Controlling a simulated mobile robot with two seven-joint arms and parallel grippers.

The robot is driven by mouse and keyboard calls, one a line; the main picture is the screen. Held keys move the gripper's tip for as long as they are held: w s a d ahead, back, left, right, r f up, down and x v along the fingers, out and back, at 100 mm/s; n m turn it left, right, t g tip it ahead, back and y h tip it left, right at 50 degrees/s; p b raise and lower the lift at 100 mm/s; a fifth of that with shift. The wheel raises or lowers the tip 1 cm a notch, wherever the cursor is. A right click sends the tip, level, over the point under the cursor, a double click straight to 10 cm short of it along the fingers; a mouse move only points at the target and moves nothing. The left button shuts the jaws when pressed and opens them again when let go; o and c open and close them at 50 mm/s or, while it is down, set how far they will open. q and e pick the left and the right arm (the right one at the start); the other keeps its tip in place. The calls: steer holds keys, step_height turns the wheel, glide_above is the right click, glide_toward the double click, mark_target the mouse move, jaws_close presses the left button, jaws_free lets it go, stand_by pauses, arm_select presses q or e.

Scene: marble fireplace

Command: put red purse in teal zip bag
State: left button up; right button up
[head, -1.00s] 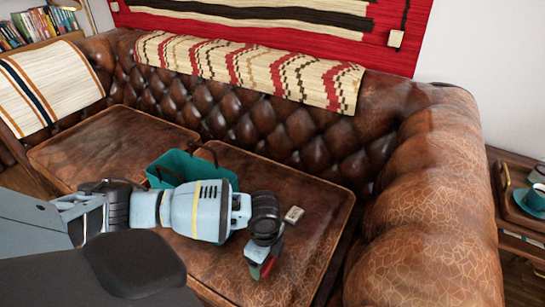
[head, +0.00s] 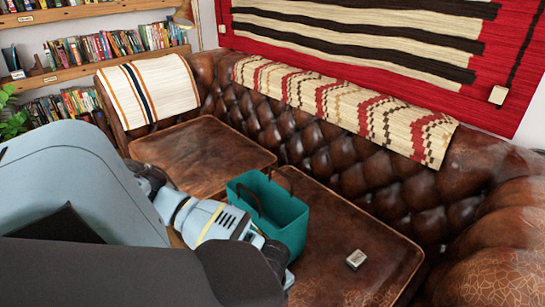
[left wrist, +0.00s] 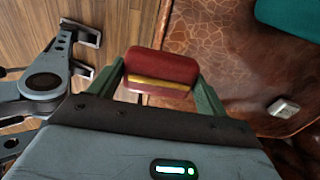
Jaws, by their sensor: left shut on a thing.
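The red purse (left wrist: 163,68), with a yellow band, is between the two green fingers of my left gripper (left wrist: 162,80) in the left wrist view. My left gripper is shut on it, out over the sofa's front edge. The teal zip bag (head: 283,220) stands on the sofa seat in the head view, with dark handles and its top open. My left arm covers part of the bag's lower left. A corner of the bag shows at the top right of the left wrist view (left wrist: 292,15). The purse is hidden in the head view. My right gripper is not seen.
A small pale box (head: 356,259) lies on the brown leather seat (head: 340,230), right of the bag. The tufted backrest (head: 320,150) rises behind. The left seat cushion (head: 205,155) is clear. Bookshelves (head: 110,45) stand at the back left.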

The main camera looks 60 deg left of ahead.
arm_select(q)
steer(key=d+r+n+p, duration=0.4)
steer(key=r+p, duration=0.3)
steer(key=r, duration=0.3)
steer(key=d+r+n+p, duration=0.4)
steer(key=r+n+p, duration=0.2)
steer(key=r, duration=0.4)
steer(key=d+r+n+p, duration=0.4)
steer(key=r+n+p, duration=0.1)
steer(key=r+p, duration=0.4)
steer(key=shift+w+d+r, duration=0.35)
steer(key=shift+d+r, duration=0.05)
steer(key=shift+r, duration=0.4)
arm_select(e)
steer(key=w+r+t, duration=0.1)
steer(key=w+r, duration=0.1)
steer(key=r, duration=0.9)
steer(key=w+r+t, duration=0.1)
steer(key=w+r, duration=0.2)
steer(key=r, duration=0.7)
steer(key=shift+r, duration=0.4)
arm_select(q)
steer(key=shift+a, duration=0.15)
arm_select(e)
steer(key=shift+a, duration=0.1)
